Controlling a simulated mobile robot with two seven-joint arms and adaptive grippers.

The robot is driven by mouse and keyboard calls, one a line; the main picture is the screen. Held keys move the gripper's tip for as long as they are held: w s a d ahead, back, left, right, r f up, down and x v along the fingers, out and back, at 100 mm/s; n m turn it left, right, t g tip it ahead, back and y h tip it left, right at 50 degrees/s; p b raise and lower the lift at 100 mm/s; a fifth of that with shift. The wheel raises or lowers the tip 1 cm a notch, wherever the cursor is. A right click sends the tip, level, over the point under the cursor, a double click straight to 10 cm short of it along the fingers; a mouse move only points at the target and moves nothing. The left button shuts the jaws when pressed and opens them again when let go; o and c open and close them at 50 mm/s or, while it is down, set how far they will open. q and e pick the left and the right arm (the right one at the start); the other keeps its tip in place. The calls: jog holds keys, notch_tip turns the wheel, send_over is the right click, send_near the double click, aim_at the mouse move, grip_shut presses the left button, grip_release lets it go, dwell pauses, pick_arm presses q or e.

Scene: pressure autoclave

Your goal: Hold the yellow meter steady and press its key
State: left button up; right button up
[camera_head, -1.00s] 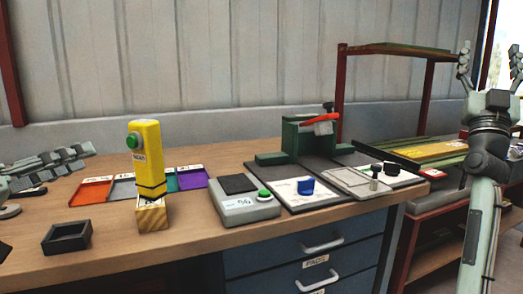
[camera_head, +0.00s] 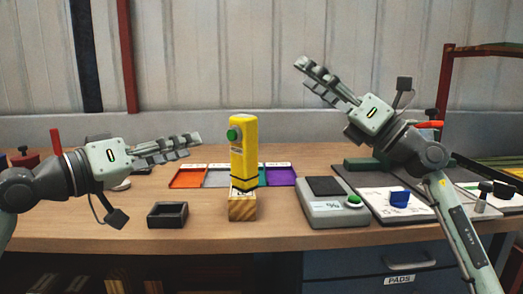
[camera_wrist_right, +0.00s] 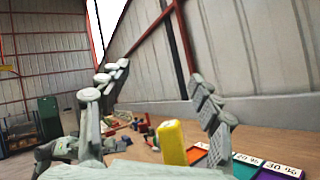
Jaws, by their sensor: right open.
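The yellow meter (camera_head: 244,150) stands upright on a small wooden block (camera_head: 242,206) on the workbench. Its round green key (camera_head: 234,134) is on the upper front left face. My left gripper (camera_head: 197,143) is left of the meter, apart from it, with fingers pointing right; they overlap edge-on, so their opening is unclear. My right gripper (camera_head: 302,76) is open and empty, above and right of the meter, fingers pointing up-left. In the right wrist view the meter (camera_wrist_right: 171,143) shows low, below the space between the open fingers (camera_wrist_right: 160,76).
A black open box (camera_head: 167,214) sits left of the block. Coloured trays (camera_head: 283,176) lie behind the meter. A grey device with a green button (camera_head: 337,210) stands to the right, beside a board with a blue part (camera_head: 399,197). A drawer is under the bench.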

aim_at(252, 149)
jog(key=w+a+f+n+g+h, duration=0.1)
jog(key=a+f+h, duration=0.1)
jog(key=f, duration=0.3)
jog(key=w+a+f+n+h, duration=0.1)
jog(key=w+a+f+h, duration=0.1)
jog(key=a+f, duration=0.2)
jog(key=w+a+f+n+g+h, duration=0.1)
jog(key=w+a+f+n, duration=0.1)
jog(key=a+f, duration=0.2)
jog(key=shift+f+g+h, duration=0.3)
jog(key=shift+f+h, duration=0.1)
jog(key=shift+f, duration=0.5)
jog(key=shift+w+a+f, duration=0.15)
jog(key=shift+a, duration=0.05)
jog(key=x, duration=0.7)
jog(key=shift+w+a, duration=0.1)
jog(key=shift+w, duration=0.05)
jog(key=shift+c, duration=0.3)
grip_shut()
pick_arm(q)
grip_shut()
